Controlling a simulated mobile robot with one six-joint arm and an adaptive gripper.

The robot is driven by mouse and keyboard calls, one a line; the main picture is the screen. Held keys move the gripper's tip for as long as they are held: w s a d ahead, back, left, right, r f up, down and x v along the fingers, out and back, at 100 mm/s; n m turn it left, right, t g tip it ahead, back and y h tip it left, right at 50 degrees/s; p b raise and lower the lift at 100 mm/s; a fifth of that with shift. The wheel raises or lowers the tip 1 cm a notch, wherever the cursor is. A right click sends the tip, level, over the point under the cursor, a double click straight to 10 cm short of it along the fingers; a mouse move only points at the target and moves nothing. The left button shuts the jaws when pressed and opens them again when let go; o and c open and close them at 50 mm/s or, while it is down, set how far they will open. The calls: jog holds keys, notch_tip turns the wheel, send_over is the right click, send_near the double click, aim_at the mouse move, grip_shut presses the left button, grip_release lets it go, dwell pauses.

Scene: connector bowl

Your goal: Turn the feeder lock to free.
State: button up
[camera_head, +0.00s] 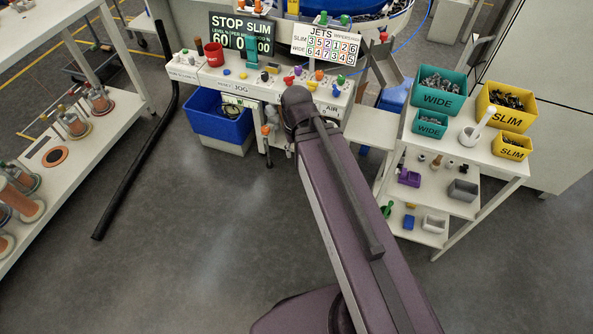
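The control console (205,76) stands at the back centre, with several coloured knobs and buttons on its top and the labels "JOG" and "AIR" on its front. I cannot make out which control is the feeder lock or how it is set; no lock label is readable. My purple arm reaches from the bottom right up to the console, and its dark far end is at the console's front edge. My gripper is hidden behind the arm's end, so its fingers do not show. Part of the console front is hidden by the arm.
A "STOP SLIM" sign (241,24) and a "JETS" number board (326,45) stand behind the console. A blue bin (219,122) is below it. A cart (478,166) with teal and yellow bins is right. A black tube (137,165) and shelf (75,150) are left. Floor between is clear.

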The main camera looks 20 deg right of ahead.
notch_tip(320, 180, down, 8)
jog(key=b, duration=0.7)
jog(key=shift+d, duration=0.1)
dwell(0.7)
